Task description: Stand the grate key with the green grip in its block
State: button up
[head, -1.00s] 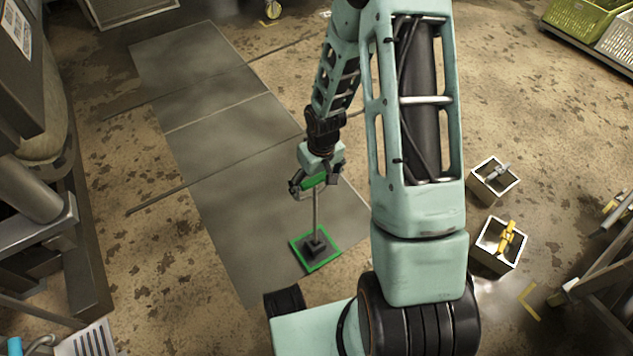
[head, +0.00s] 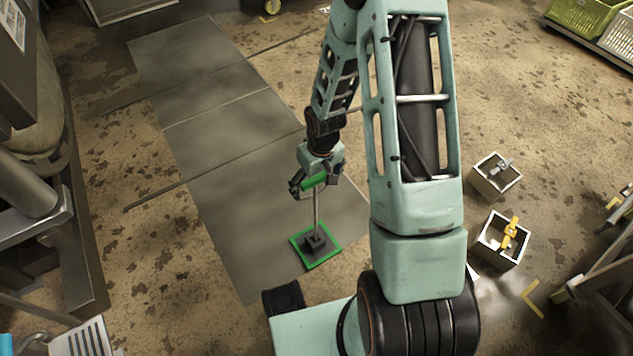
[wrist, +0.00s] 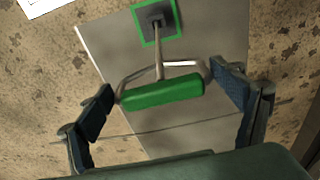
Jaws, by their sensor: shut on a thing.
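The grate key has a green grip (head: 314,181) and a thin grey shaft (head: 317,210). My gripper (head: 316,184) is shut on the green grip, which also shows between the fingers in the wrist view (wrist: 162,92). The shaft points down, close to upright in the head view. Its lower end meets the middle of the dark block (head: 316,244), which has a green square border (head: 322,264) around it on the floor. The block also shows at the top of the wrist view (wrist: 145,22). I cannot tell how deep the shaft end sits in the block.
Two open white boxes stand to the right, one with a grey-handled thing (head: 503,165), one with a yellow-handled thing (head: 510,233). Grey floor plates (head: 225,165) lie around the block. Machinery (head: 40,200) borders the left; crates (head: 580,20) stand far right.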

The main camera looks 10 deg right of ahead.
jog(key=shift+f, duration=0.35)
jog(key=o, duration=1.9)
jog(key=shift+r, duration=0.1)
jog(key=shift+o, duration=0.2)
jog(key=shift+r, duration=0.1)
notch_tip(320, 180, up, 12)
jog(key=s, duration=0.1)
jog(key=shift+s+d, duration=0.15)
jog(key=shift+d, duration=0.05)
